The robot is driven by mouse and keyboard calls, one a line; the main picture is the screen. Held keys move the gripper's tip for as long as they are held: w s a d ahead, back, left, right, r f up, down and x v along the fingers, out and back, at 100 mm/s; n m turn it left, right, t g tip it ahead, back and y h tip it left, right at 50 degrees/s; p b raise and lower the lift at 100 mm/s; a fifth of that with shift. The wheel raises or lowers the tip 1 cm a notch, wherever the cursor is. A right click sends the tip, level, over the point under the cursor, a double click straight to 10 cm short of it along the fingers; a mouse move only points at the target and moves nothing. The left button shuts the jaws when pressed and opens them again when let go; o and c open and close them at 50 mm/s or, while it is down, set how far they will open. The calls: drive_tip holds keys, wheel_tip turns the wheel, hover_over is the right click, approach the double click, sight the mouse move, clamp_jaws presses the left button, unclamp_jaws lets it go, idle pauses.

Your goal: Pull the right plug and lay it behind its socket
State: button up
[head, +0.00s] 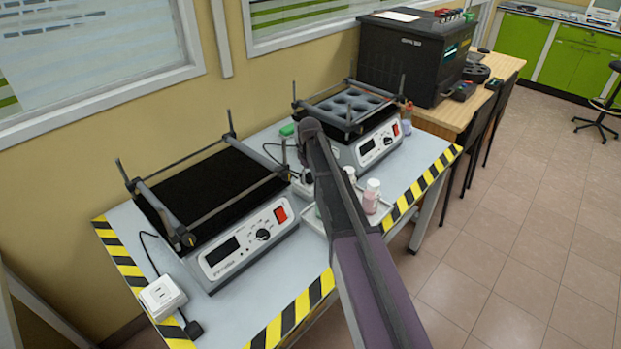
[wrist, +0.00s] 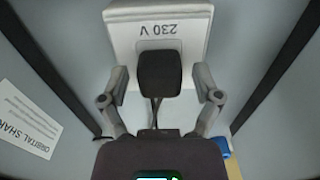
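The right socket (wrist: 118,28) is a white block marked 230 V in the wrist view. A black plug (wrist: 160,74) sits at its face, with a dark cable running from it toward my gripper. My gripper (wrist: 162,80) is open, with one finger on each side of the plug and a visible gap on both sides. In the head view my arm hides most of this area; part of a white block, likely the right socket (head: 302,187), shows left of the arm.
Two orbital shakers stand on the grey table: one with a black platform (head: 222,188), one with a round-welled platform (head: 350,106). A white tray (head: 383,212) with small bottles (head: 371,195) lies right of my arm. A black-and-yellow striped edge (head: 303,306) borders the table.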

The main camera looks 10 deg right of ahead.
sight(310, 174)
clamp_jaws()
drive_tip(key=shift+r, duration=0.2)
drive_tip(key=shift+r+p, duration=2.6)
drive_tip(key=shift+p, duration=0.25)
drive_tip(key=shift+r, duration=0.2)
